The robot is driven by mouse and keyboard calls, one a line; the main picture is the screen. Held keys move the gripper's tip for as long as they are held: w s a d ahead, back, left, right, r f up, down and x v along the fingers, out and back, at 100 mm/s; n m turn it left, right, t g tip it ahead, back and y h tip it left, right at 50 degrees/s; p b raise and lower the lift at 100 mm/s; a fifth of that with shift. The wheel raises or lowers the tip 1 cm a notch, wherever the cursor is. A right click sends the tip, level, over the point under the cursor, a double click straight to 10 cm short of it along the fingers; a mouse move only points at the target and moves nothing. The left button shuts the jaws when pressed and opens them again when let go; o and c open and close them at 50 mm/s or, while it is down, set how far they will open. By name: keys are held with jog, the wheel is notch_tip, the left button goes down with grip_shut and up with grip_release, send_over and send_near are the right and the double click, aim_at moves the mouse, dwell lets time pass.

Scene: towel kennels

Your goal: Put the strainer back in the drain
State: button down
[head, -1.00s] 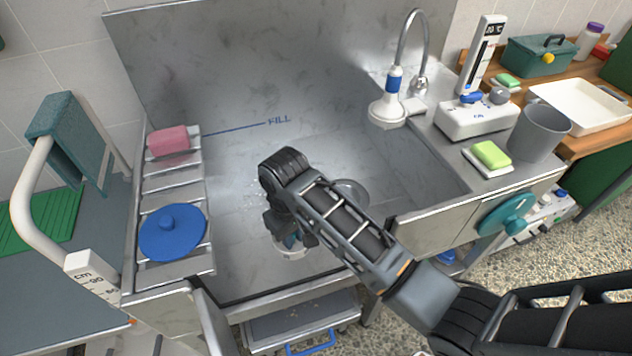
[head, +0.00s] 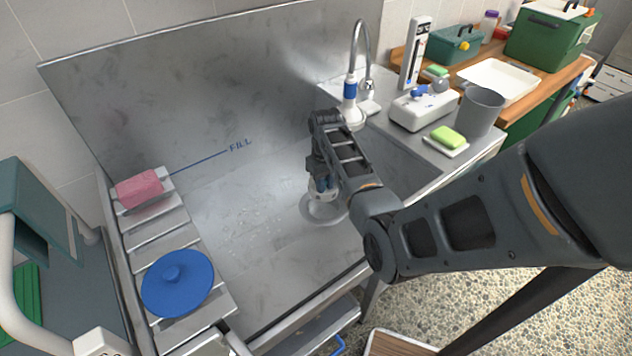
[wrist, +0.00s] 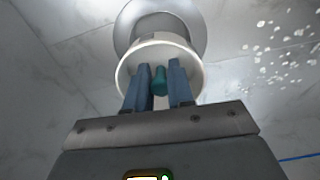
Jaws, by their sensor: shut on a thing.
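The strainer (wrist: 130,66) is a round white basket with a teal knob (wrist: 159,80) in its middle. My gripper (wrist: 158,82) is shut on that knob, with a blue finger on each side. The drain (wrist: 190,22) is a pale metal ring in the tub floor, partly hidden behind the strainer in the wrist view. In the head view my gripper (head: 322,182) hangs low in the metal tub, with the drain ring (head: 322,221) just below it. The strainer overlaps the drain in both views; I cannot tell how far above it the strainer is.
A slatted rack on the left carries a pink sponge (head: 139,188) and a blue lid (head: 177,283). At the right, a faucet with a shower head (head: 350,110), a white scale (head: 424,108), a grey cup (head: 480,110) and green soap (head: 448,137) stand beside the tub.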

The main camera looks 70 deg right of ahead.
jog(key=shift+f+b, duration=3.65)
jog(key=shift+f, duration=0.1)
jog(key=shift+f+b, duration=0.85)
jog(key=shift+f, duration=0.75)
jog(key=shift+f, duration=0.35)
jog(key=c, duration=0.9)
grip_release()
jog(key=shift+r, duration=0.1)
notch_tip(320, 180, up, 8)
jog(key=shift+f+p, duration=0.2)
jog(key=shift+p, duration=0.25)
